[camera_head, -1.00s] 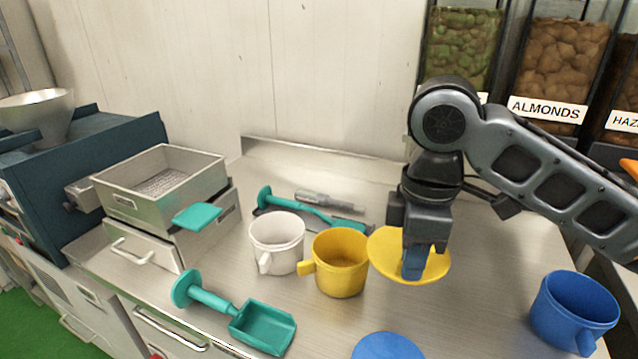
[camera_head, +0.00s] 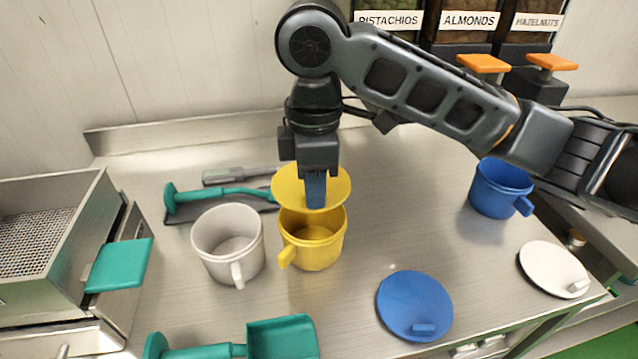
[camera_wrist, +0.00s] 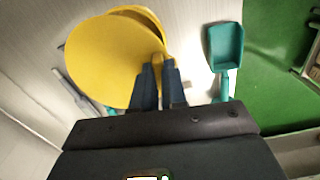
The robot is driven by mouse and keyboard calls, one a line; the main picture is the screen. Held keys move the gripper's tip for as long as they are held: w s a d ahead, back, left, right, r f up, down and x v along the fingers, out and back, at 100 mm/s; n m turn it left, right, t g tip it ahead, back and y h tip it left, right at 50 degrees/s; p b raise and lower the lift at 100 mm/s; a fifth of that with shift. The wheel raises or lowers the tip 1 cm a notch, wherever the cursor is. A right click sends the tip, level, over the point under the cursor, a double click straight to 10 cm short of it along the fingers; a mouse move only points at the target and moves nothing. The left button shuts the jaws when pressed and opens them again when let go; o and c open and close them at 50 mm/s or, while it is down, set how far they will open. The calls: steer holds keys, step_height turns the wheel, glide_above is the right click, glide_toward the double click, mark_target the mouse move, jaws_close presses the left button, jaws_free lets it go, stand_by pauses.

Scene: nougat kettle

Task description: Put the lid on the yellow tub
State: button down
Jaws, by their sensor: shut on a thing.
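The yellow lid (camera_head: 288,188) is held by my gripper (camera_head: 316,190), shut on it from above. The lid is over the back part of the yellow tub (camera_head: 313,252), and the front of the tub's opening shows below it. The tub stands upright on the steel counter with its handle toward the front left. In the wrist view the lid (camera_wrist: 105,62) is large beside my gripper's fingers (camera_wrist: 158,82) and hides most of the tub (camera_wrist: 140,14). I cannot tell whether lid and rim touch.
A white tub (camera_head: 228,245) stands just left of the yellow one. A blue lid (camera_head: 414,305) and a white lid (camera_head: 553,268) lie to the right, with a blue tub (camera_head: 500,188) behind. Teal scoops (camera_head: 283,337) lie at the front and back left.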

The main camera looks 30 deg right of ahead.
step_height(320, 180, down, 6)
steer(key=b, duration=0.4)
steer(key=shift+f+p, duration=0.4)
steer(key=shift+f, duration=0.1)
stand_by(2.8)
steer(key=c, duration=1.1)
jaws_free()
steer(key=shift+o, duration=0.2)
steer(key=o, duration=0.4)
steer(key=shift+o, duration=0.2)
steer(key=shift+r, duration=0.15)
steer(key=shift+r+p, duration=3.3)
steer(key=shift+r, duration=0.05)
